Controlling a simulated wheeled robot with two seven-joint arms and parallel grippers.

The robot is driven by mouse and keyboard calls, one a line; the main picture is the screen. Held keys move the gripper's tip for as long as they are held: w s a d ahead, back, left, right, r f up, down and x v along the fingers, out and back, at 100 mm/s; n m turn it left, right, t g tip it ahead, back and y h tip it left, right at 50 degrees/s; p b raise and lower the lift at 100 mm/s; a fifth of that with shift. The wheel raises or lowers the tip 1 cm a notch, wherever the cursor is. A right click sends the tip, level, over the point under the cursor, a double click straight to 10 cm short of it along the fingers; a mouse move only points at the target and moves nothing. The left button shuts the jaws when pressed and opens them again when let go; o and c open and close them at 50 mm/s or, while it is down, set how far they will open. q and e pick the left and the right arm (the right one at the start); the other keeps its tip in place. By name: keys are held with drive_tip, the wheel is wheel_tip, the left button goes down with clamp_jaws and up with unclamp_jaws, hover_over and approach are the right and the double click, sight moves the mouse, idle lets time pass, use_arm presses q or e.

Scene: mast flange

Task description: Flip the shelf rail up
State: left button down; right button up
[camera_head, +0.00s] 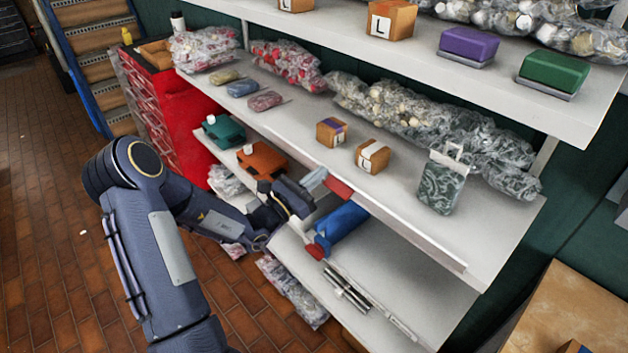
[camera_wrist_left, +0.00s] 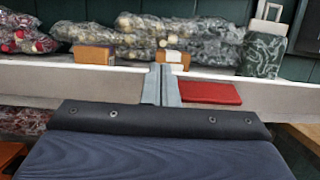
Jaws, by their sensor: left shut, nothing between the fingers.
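The shelf rail (camera_head: 408,232) is a pale strip along the front edge of the middle shelf (camera_head: 455,215), with a red pad (camera_head: 338,188) on it. The pad also shows in the left wrist view (camera_wrist_left: 210,92), just right of the fingers. My left gripper (camera_head: 316,179) is shut and empty at the shelf's front edge, beside the red pad. Its fingers (camera_wrist_left: 163,85) point toward the shelf in the wrist view. I cannot tell whether they touch the rail. The gripper and wrist hide part of the shelf edge. My right gripper is not in view.
Small boxes (camera_head: 372,156), a patterned bag (camera_head: 441,184) and several wrapped bundles stand on the middle shelf. Below are a blue roll (camera_head: 340,224), metal rods (camera_head: 347,288) and another strip with a red end (camera_head: 316,251). A red cabinet (camera_head: 175,115) stands behind at left. Floor is open at left.

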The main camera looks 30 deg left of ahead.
use_arm(q)
drive_tip(key=shift+w+d+r, duration=0.25)
drive_tip(key=shift+w+r, duration=0.25)
drive_tip(key=shift+w, duration=0.1)
drive_tip(key=shift+w+d+r, duration=0.2)
drive_tip(key=shift+w+r, duration=0.25)
drive_tip(key=shift+w, duration=0.15)
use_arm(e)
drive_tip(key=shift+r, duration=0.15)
use_arm(q)
drive_tip(key=shift+w, duration=0.1)
idle(1.2)
